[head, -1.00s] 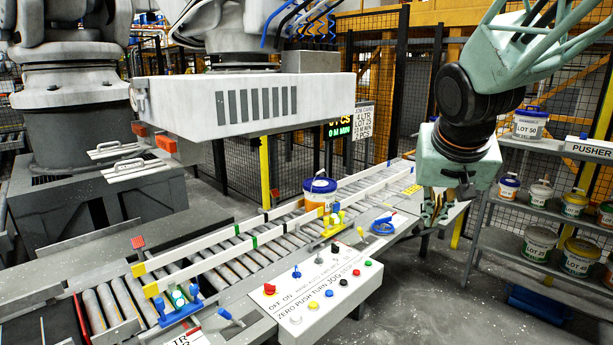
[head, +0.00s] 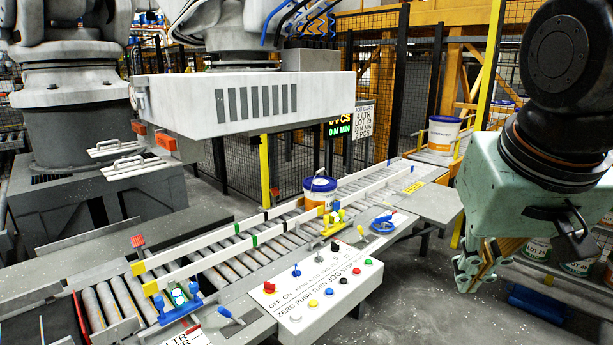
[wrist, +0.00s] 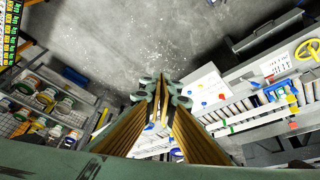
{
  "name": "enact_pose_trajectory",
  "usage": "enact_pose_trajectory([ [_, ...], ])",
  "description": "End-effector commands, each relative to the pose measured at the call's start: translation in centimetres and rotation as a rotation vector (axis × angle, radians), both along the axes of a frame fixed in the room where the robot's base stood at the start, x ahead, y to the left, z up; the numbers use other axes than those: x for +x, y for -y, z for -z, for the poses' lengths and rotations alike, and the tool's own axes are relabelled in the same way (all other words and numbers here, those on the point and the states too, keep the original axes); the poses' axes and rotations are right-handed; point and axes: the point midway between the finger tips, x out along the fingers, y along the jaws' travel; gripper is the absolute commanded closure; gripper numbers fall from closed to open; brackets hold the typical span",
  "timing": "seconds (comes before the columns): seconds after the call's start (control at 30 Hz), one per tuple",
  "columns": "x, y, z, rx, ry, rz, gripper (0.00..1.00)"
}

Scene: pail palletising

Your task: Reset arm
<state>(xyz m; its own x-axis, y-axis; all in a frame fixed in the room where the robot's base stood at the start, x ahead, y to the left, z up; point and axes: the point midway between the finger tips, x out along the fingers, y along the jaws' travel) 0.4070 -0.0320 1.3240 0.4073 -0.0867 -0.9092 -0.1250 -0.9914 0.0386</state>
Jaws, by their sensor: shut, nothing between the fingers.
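My gripper (head: 478,268) hangs at the right of the head view, above the floor to the right of the conveyor. It is shut and empty. In the wrist view its fingers (wrist: 160,92) meet in the middle, over the bare grey floor and the conveyor edge. My arm hides much of the shelf behind it in the head view.
A pail (head: 320,192) stands on the roller conveyor (head: 232,250). Another white pail (head: 444,134) stands at the conveyor's far end. A control panel (head: 325,290) with coloured knobs is in front. Shelved pails (wrist: 50,98) show left in the wrist view. Mesh fencing stands behind.

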Motion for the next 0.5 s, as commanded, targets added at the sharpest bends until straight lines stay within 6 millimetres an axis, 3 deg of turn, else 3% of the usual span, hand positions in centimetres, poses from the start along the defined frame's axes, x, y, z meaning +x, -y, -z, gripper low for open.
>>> enact_pose_trajectory([
  [0.5, -10.9, -2.5, 1.8, 0.032, -0.065, -0.095, 1.00],
])
